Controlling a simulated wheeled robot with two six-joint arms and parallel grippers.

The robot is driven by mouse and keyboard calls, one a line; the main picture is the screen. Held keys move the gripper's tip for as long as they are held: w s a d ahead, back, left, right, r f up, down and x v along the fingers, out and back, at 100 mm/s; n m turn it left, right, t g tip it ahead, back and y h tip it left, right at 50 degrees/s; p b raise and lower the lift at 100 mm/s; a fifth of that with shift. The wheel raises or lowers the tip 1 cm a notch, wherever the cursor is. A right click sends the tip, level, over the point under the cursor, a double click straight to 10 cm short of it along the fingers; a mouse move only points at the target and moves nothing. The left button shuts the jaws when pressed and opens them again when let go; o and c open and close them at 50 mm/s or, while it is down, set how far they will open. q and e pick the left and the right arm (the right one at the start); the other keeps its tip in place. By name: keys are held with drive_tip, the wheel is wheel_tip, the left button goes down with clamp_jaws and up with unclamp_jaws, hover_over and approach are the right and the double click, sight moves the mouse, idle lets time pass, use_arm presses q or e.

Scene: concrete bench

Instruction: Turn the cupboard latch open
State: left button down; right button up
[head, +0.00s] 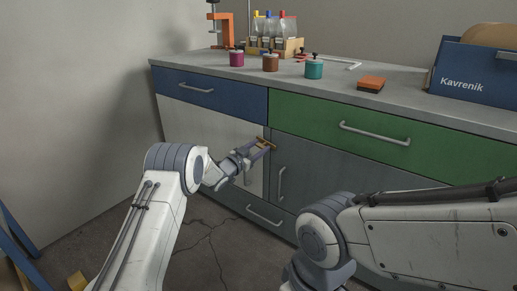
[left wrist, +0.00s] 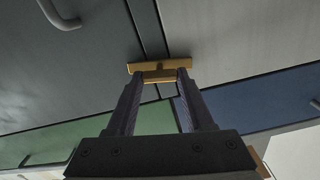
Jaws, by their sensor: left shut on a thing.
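The brass-coloured latch (head: 271,148) sits near the top of the seam between a pale cupboard door (head: 215,122) on the left and a grey door (head: 325,168) on the right. In the left wrist view the latch bar (left wrist: 160,67) lies across the seam between the doors. My left gripper (head: 261,147) is at the latch. In the left wrist view its two fingers (left wrist: 160,78) are shut on the latch's small brass grip, just below the bar. Both doors look closed. My right arm shows at lower right, but its gripper is not in view.
A blue drawer (head: 212,92) and a green drawer (head: 340,127) are above the doors. A bar handle (head: 281,184) stands on the grey door. The benchtop (head: 420,105) holds jars, an orange block (head: 371,84) and a blue box (head: 475,75). Cracked floor is in front.

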use_arm(q)
drive_tip(key=m+b, duration=0.1)
drive_tip(key=m, duration=0.3)
drive_tip(key=shift+f, duration=0.15)
drive_tip(key=shift+s+d+f+m+b, duration=0.1)
drive_tip(key=shift+m+b, duration=1.4)
drive_tip(key=shift+m, duration=1.4)
drive_tip(key=shift+s+f+m+b, duration=0.1)
drive_tip(key=shift+m+b, duration=1.4)
drive_tip(key=shift+m, duration=1.4)
drive_tip(key=shift+c, duration=1.4)
unclamp_jaws()
drive_tip(key=shift+w+r, duration=0.1)
